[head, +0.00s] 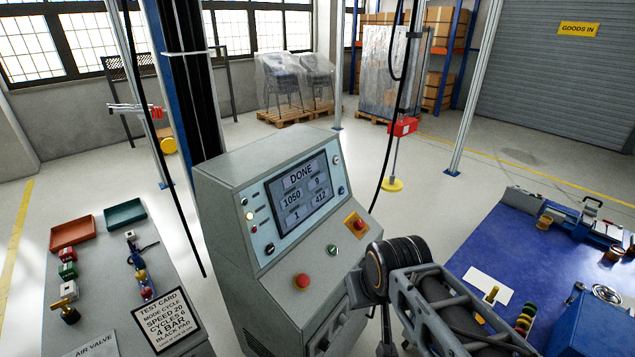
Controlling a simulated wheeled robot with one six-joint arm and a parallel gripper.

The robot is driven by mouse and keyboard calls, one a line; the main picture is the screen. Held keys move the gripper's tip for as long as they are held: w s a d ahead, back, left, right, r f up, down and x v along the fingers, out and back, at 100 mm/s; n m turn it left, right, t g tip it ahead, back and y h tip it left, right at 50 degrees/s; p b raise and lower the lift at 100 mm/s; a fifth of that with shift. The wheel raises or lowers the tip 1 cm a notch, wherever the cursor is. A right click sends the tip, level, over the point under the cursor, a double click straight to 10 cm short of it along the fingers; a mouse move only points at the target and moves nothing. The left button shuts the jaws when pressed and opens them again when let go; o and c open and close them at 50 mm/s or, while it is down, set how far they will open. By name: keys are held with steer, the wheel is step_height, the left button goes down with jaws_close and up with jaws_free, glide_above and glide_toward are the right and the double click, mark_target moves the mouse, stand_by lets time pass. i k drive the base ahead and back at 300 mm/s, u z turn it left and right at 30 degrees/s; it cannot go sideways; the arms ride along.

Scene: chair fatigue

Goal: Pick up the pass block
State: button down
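No block in the head view has a label I can read as "pass". On the left bench, a small green block (68,271) with a pale face lies just in front of a similar red block (67,255). Both sit below a red tray (73,233) and a green tray (125,214). My arm (440,300) reaches in from the lower right, in front of the control console and far from these blocks. The fingertips of my gripper do not show, so I cannot see what they hold.
The control console (225,215) stands between the left bench and my arm, its screen (303,190) reading DONE. A test card (168,320) and brass fittings share the left bench (95,300). A blue-topped bench (480,240) is on the right. Open floor lies behind.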

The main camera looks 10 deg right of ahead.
mark_target(69, 271)
steer(key=u, duration=0.65)
steer(key=k, duration=0.95)
steer(key=u, duration=0.85)
steer(key=i, duration=0.7)
